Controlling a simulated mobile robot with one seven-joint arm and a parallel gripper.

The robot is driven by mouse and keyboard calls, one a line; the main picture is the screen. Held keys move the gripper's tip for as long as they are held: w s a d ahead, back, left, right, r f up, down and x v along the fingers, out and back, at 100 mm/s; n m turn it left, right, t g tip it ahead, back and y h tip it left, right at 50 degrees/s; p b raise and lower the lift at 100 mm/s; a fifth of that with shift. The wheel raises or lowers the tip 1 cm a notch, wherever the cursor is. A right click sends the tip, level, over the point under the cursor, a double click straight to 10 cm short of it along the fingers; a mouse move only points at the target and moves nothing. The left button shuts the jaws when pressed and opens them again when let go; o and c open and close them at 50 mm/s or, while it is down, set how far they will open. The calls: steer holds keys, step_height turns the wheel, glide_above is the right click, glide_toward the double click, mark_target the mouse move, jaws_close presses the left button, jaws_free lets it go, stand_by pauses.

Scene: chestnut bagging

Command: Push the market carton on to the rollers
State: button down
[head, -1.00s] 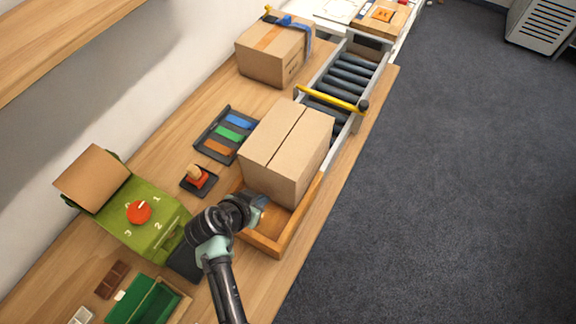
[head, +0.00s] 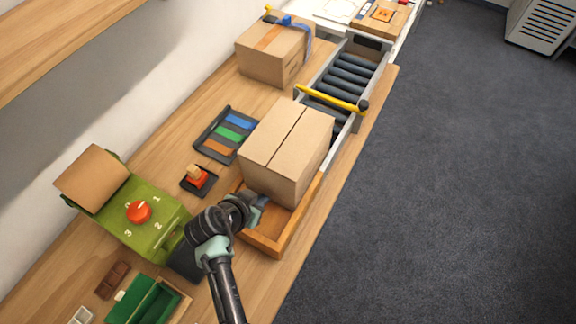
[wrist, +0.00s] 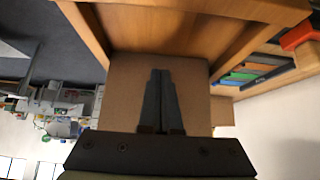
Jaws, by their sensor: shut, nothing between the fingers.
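The market carton (head: 286,150) is a closed brown box with a seam along its top. It stands in the far part of a shallow wooden tray (head: 291,229), its far end by the near end of the rollers (head: 347,79). A yellow bar (head: 331,98) crosses above the rollers just beyond the carton. My gripper (head: 262,200) is at the carton's near side, low over the tray. In the wrist view my gripper (wrist: 162,72) has its fingers together and empty, pointing at the carton's face (wrist: 196,88). I cannot tell whether the fingertips touch it.
A taped carton (head: 274,52) stands left of the rollers. A dark tray with coloured strips (head: 227,134), a stamp on a pad (head: 198,178) and a green machine with a red knob (head: 140,212) lie to the left. The table's right edge is close to the wooden tray.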

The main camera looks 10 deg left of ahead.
steer(key=shift+w, duration=0.15)
steer(key=shift+w+d+b, duration=0.5)
steer(key=shift+w+b, duration=0.15)
steer(key=shift+w, duration=0.5)
steer(key=shift+w+d+b, duration=0.5)
steer(key=shift+w+b, duration=0.1)
steer(key=shift+w, duration=0.6)
steer(key=shift+w+d+b, duration=0.5)
steer(key=shift+w+b, duration=0.15)
steer(key=shift+w, duration=0.5)
steer(key=shift+w+d+f+b, duration=0.1)
steer(key=shift+w+d+b, duration=0.35)
steer(key=shift+w+b, duration=0.6)
steer(key=shift+w+d+r+b, duration=0.1)
steer(key=shift+w+d+b, duration=0.5)
steer(key=shift+w, duration=0.65)
steer(key=shift+w+d+f+b, duration=0.1)
steer(key=shift+w+d+b, duration=0.25)
steer(key=shift+w+b, duration=0.75)
steer(key=p, duration=1.5)
glide_toward(289, 119)
steer(key=d+f, duration=0.1)
steer(key=w+d+f, duration=0.1)
steer(key=d, duration=0.1)
steer(key=shift+w+f, duration=0.3)
